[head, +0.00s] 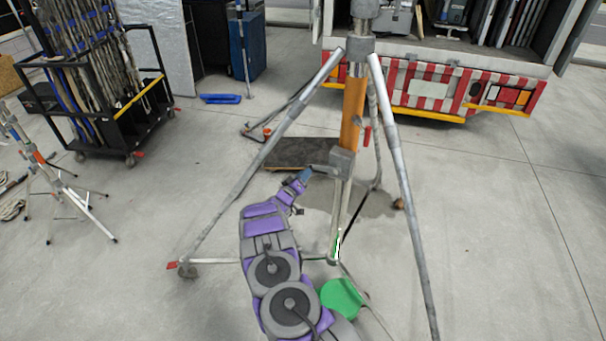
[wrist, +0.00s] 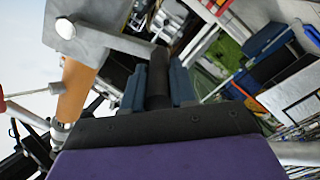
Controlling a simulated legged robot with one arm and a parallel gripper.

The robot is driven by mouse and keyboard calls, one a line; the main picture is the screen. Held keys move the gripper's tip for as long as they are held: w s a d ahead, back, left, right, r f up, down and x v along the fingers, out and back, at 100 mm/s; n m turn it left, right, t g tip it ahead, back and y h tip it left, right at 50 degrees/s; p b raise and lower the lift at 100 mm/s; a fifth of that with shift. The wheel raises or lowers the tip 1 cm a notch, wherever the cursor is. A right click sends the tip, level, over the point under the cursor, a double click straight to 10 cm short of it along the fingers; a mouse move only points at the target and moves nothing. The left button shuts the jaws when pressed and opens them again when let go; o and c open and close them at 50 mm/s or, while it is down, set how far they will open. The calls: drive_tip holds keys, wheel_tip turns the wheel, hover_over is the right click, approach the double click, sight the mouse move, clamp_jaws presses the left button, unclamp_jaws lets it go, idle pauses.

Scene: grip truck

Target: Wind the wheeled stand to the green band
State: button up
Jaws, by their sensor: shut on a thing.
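The wheeled stand (head: 354,110) stands upright in front of me on splayed metal legs, with an orange section on its column. A grey winch box (head: 342,163) sits below the orange part, with a crank (head: 322,170) reaching left. My gripper (head: 304,175) is at the crank's end. In the wrist view its blue fingers (wrist: 158,90) are shut around the crank's dark handle (wrist: 159,62), and the metal crank arm (wrist: 112,38) runs left from it. A green strip (head: 337,246) shows low on the stand; I cannot tell if it is the green band.
A striped truck tail (head: 450,90) stands behind right. A black cart (head: 120,110) with poles is at left, near a smaller stand (head: 50,180). A dark flat board (head: 300,152) lies behind the stand. A green disc (head: 341,297) shows low centre. Floor at right is clear.

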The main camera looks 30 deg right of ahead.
drive_tip(key=s+d+f, duration=0.5)
drive_tip(key=s+f, duration=0.4)
drive_tip(key=s, duration=0.2)
drive_tip(key=shift+f+p, duration=0.35)
drive_tip(key=shift+p, duration=0.1)
drive_tip(key=o, duration=0.5)
drive_tip(key=shift+d, duration=0.1)
drive_tip(key=o, duration=0.6)
drive_tip(key=shift+w+d+r, duration=0.15)
drive_tip(key=shift+w+d, duration=0.05)
drive_tip(key=shift+a, duration=0.15)
drive_tip(key=b+v, duration=0.1)
drive_tip(key=v, duration=0.8)
drive_tip(key=shift+s+a+b, duration=0.25)
drive_tip(key=shift+a+b, duration=0.05)
drive_tip(key=shift+a, duration=0.05)
